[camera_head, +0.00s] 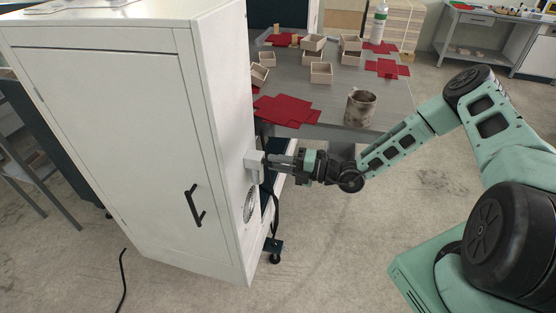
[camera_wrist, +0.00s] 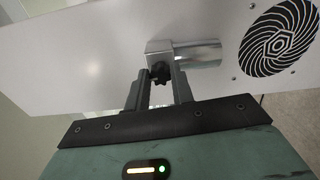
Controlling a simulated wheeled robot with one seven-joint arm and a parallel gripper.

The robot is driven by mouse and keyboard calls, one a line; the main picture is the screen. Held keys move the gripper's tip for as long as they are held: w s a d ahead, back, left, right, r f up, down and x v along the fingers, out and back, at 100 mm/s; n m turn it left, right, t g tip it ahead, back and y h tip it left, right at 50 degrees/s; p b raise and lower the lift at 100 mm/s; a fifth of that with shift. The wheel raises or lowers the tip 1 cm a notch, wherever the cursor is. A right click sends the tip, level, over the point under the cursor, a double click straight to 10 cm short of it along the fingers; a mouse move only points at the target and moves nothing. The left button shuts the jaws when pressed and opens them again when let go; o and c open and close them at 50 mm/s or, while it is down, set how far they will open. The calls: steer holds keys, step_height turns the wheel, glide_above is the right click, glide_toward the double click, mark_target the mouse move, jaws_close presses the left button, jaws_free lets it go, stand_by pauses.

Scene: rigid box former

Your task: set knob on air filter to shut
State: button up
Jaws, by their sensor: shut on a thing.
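A tall white cabinet (camera_head: 150,140) stands at the left in the head view, with its side panel facing my arm. A small grey air filter unit (camera_head: 254,163) is fixed on that side panel; in the wrist view it is a silver block with a cylinder (camera_wrist: 198,54). A small black knob (camera_wrist: 160,71) sits on the block. My gripper (camera_wrist: 159,80) is shut on the knob, one finger on each side of it. In the head view my gripper (camera_head: 270,161) reaches the unit from the right, and the knob is hidden there. The knob's exact setting cannot be read.
A round black vent (camera_wrist: 278,38) is on the panel beside the filter. A grey worktable (camera_head: 335,100) behind my arm bears a mug (camera_head: 361,108), red card blanks (camera_head: 287,110) and several small boxes (camera_head: 321,73).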

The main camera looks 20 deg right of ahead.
steer(key=shift+d+m, duration=0.1)
steer(key=shift+m, duration=0.5)
steer(key=o, duration=1)
steer(key=b+v, duration=0.3)
steer(key=v, duration=1.4)
steer(key=shift+s+d, duration=0.15)
steer(key=shift+r, duration=0.1)
